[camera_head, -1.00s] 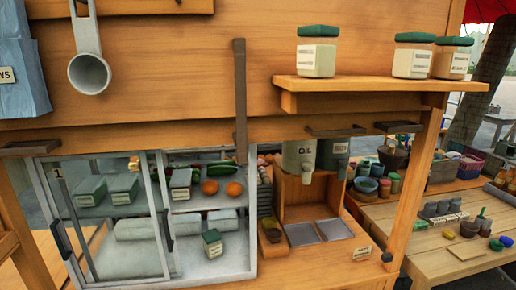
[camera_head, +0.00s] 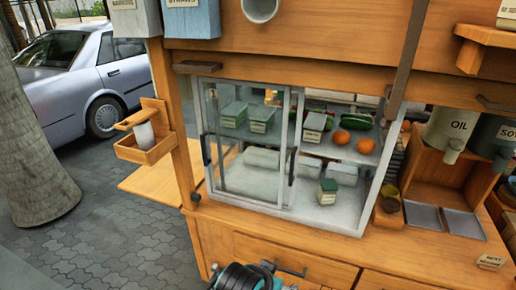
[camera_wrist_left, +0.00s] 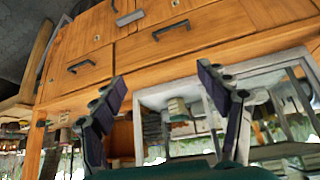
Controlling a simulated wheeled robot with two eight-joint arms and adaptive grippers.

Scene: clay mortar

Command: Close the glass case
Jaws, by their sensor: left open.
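The glass case (camera_head: 330,223) is a grey-framed cabinet set in the wooden stall, in the middle of the head view. Glass door panels (camera_head: 245,185) with dark handles cover its left half. A small green-lidded jar (camera_head: 327,192) stands near the front of the opening. My left gripper (camera_head: 250,273) shows at the bottom edge of the head view, below and apart from the case. In the left wrist view its fingers (camera_wrist_left: 162,85) are spread and empty, with the case's frame behind them.
Wooden drawers (camera_head: 290,260) lie below the case. An oil dispenser (camera_head: 450,128) and metal trays (camera_head: 424,217) stand to the right. A side box (camera_head: 146,145) juts from the left post. Paved floor is clear at left, with a car and tree trunk beyond.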

